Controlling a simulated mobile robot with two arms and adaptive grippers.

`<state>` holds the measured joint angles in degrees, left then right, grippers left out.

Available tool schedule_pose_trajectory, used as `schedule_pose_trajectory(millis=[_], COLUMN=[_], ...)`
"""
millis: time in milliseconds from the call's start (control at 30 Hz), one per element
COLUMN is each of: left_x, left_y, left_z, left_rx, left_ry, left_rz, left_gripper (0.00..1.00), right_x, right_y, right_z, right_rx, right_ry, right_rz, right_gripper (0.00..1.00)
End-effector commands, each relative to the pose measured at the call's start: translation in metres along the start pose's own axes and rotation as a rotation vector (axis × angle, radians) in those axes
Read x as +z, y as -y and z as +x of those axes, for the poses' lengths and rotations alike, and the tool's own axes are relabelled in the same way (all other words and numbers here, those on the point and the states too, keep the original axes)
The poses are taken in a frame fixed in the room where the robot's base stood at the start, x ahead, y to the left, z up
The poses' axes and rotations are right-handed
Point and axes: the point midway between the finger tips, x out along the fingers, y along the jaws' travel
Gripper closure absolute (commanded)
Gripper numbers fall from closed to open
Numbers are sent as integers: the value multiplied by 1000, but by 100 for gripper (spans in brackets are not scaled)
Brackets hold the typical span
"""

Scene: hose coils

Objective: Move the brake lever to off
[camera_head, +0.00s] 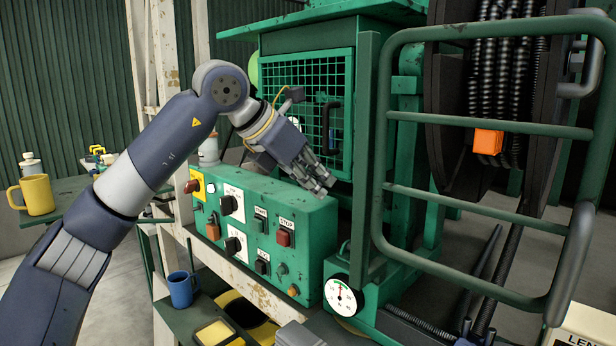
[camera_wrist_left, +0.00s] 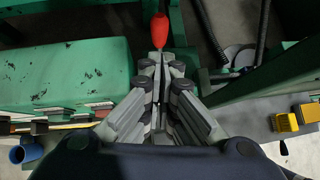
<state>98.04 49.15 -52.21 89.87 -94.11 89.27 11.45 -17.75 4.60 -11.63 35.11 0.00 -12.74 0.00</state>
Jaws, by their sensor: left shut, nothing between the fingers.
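My left gripper (camera_head: 318,182) is above the right end of the green control box (camera_head: 262,230) in the head view. In the left wrist view my left gripper (camera_wrist_left: 162,72) is shut and empty, pointing toward a red knob (camera_wrist_left: 159,30). The knob looks like the end of a lever and appears just beyond the fingertips; I cannot tell the exact gap. I cannot make out the knob or its lever in the head view. My right gripper is not in view.
A green tubular guard frame (camera_head: 455,127) stands right of the box, before the hose reel with an orange block (camera_head: 487,141). A round white gauge (camera_head: 341,296) is at the box's lower right. A blue mug (camera_head: 182,289) and yellow mug (camera_head: 37,195) stand left.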

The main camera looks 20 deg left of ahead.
Motion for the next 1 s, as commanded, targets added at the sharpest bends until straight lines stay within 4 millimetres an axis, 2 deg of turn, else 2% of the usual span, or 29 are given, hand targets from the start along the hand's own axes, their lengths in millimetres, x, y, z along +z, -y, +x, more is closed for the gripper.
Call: schedule_pose_trajectory(millis=[33,100,200,333,500,667,1000], left_x=[1,2,2,8,15,17,17], left_y=[0,0,0,0,0,0,-1], left_z=[10,25,46,68,88,96,97], left_rx=[-1,0,0,-1,1,0,1], left_ry=[-4,-4,-4,-3,-1,0,0], left_rz=[-1,-2,-1,-1,-1,0,0], left_gripper=[100,100,100,100,100,100,100], right_x=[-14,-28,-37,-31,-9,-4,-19], right_y=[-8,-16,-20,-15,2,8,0], right_z=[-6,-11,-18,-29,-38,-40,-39], right_rx=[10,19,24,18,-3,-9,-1], right_ry=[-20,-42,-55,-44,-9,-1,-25], right_rz=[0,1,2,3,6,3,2], right_gripper=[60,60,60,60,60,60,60])
